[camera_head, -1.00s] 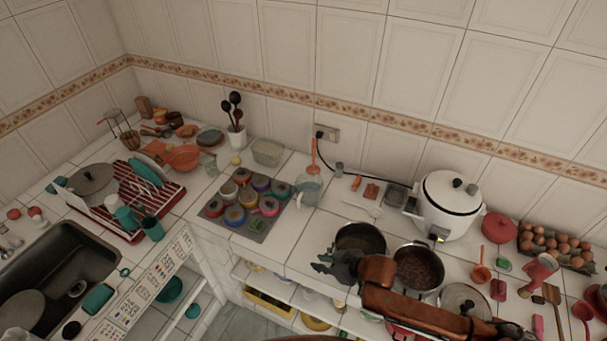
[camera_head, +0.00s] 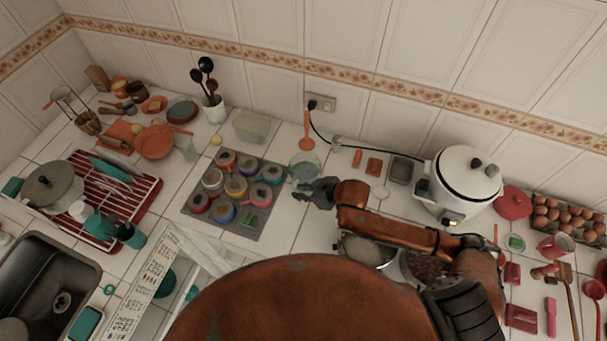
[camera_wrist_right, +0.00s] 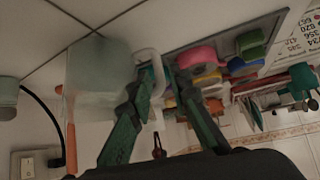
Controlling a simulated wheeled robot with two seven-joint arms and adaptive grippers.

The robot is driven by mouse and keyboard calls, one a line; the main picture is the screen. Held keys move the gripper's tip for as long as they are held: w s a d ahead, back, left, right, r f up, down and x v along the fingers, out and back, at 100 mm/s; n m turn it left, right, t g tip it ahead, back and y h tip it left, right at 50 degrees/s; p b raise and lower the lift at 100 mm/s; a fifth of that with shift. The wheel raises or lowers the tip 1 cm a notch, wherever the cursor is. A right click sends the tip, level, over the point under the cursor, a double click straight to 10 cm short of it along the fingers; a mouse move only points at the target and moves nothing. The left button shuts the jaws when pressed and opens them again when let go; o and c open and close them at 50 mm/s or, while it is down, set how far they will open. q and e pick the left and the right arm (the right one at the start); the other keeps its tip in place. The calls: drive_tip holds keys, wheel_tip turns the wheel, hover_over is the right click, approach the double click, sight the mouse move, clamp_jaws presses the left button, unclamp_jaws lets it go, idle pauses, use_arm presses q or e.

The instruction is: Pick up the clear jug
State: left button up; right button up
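In the right wrist view the jug's pale body (camera_wrist_right: 92,72) is at the left. Its handle (camera_wrist_right: 150,57) is at the spread green fingertips of my right gripper (camera_wrist_right: 162,76), partly overlapped by them. The gripper is open; contact with the handle cannot be told. My left gripper is not in view.
The tray of colourful tins (camera_head: 246,216) lies close left of my right gripper. A white rice cooker (camera_head: 462,180) and a grey dish (camera_head: 405,171) stand to the right. Pots (camera_head: 366,250) sit under my right arm. A clear container (camera_head: 251,126) stands behind the tray.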

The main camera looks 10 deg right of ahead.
sight(294, 190)
drive_tip(key=x, duration=0.4)
drive_tip(key=shift+w+d, duration=0.1)
drive_tip(key=shift+w, duration=0.05)
drive_tip(key=shift+w+f, duration=0.1)
drive_tip(key=shift+f, duration=0.05)
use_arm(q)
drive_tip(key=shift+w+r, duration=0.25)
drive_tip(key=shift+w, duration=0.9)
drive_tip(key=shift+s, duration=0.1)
use_arm(e)
drive_tip(key=shift+c, duration=0.2)
clamp_jaws()
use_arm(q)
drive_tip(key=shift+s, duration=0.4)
use_arm(e)
drive_tip(key=shift+w, duration=0.1)
